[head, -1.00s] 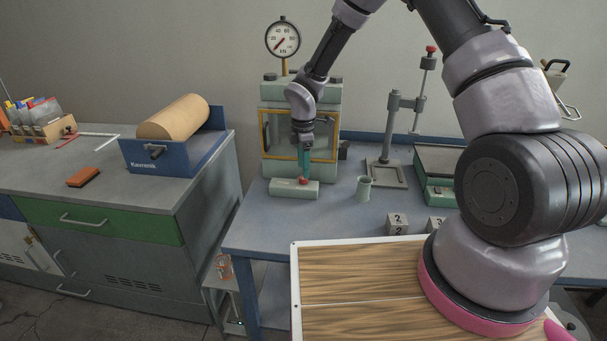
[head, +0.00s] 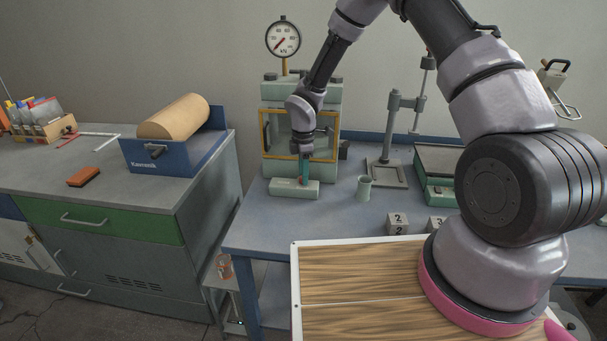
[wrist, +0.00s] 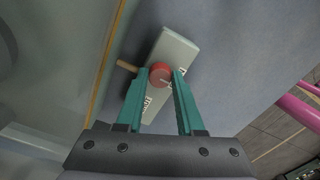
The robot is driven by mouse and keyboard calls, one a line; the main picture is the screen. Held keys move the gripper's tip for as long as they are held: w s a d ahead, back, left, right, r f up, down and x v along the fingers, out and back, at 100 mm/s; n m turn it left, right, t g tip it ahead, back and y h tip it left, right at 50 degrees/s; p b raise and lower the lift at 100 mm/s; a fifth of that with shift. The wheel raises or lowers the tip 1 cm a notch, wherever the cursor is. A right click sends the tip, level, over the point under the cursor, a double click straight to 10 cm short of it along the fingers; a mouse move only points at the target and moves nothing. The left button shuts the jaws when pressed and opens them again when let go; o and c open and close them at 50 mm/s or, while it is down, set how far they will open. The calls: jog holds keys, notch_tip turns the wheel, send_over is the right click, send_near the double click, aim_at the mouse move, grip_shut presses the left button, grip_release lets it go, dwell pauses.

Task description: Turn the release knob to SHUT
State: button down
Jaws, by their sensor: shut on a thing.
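The release knob (wrist: 160,73) is a round red cap with a pale pointer line, set on a pale green block (wrist: 178,47). In the wrist view the line slants toward the lower right of the picture. Dark lettering shows on the block beside both fingers, partly hidden and too small to read surely. My gripper (wrist: 162,71) points down with its teal fingers shut on the knob, one on either side. In the head view my gripper (head: 304,182) is over the block (head: 283,187) and its fingers hide the knob.
A green press with a yellow-framed window (head: 264,133) and a dial gauge (head: 283,38) stands right behind the block. A pale green cup (head: 363,189) and a stand (head: 388,172) are to the right. Numbered cubes (head: 397,222) sit nearer the front.

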jog(key=m, duration=0.8)
jog(key=shift+m, duration=0.3)
jog(key=m, duration=0.4)
jog(key=shift+m, duration=0.3)
jog(key=m, duration=0.4)
jog(key=shift+m, duration=0.3)
